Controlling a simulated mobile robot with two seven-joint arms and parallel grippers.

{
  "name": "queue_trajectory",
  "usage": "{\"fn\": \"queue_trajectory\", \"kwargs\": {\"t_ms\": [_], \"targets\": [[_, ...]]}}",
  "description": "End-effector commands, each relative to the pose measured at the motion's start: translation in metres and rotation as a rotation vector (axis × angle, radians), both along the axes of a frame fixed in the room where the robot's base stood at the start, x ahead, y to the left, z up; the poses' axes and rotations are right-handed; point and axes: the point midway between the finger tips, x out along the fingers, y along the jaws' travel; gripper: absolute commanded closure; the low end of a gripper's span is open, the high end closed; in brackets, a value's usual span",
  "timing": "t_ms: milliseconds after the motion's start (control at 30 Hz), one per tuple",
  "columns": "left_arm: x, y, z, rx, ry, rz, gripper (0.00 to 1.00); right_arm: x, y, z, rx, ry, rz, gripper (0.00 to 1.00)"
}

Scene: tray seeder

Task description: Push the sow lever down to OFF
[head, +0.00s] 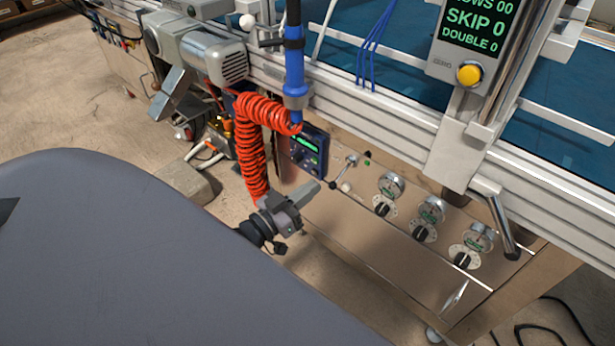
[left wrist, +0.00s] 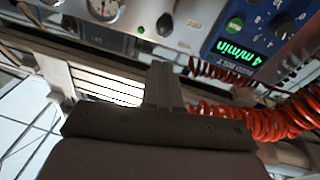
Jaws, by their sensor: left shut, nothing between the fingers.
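The sow lever (head: 342,173) seems to be the small metal lever with a black ball end on the steel control panel (head: 380,255), just right of the blue display box. In the head view it slants down and left from its pivot. No ON or OFF label is legible. My left gripper (head: 314,191) is shut and empty, its tips pointing at the panel, left of the lever's ball and apparently apart from it. In the left wrist view the shut fingers (left wrist: 165,85) point up toward a black ball (left wrist: 165,24), likely the lever's end. My right gripper is out of view.
The blue display box (head: 309,150) and coiled red hose (head: 250,145) lie close to my left gripper. Several gauges (head: 432,209) and black knobs line the panel to the right. A clamp handle (head: 502,225) hangs at the far right. Open floor lies below the gripper.

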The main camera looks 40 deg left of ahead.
Motion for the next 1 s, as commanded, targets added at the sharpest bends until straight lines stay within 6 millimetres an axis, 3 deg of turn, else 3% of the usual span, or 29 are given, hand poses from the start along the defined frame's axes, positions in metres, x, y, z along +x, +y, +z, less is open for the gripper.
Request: {"fn": "queue_trajectory", "kwargs": {"t_ms": [167, 500, 700, 1000], "targets": [[-0.032, 0.006, 0.000, 0.000, 0.007, -0.001, 1.00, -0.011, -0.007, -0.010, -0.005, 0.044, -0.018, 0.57], [-0.086, 0.017, -0.004, 0.001, 0.005, -0.001, 1.00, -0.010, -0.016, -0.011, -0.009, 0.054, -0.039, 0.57], [-0.098, 0.019, -0.005, 0.001, 0.003, 0.000, 1.00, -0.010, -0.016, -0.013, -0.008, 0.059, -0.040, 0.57], [-0.098, 0.020, -0.005, 0.000, 0.002, 0.000, 1.00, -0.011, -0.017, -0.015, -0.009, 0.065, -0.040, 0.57]]}}
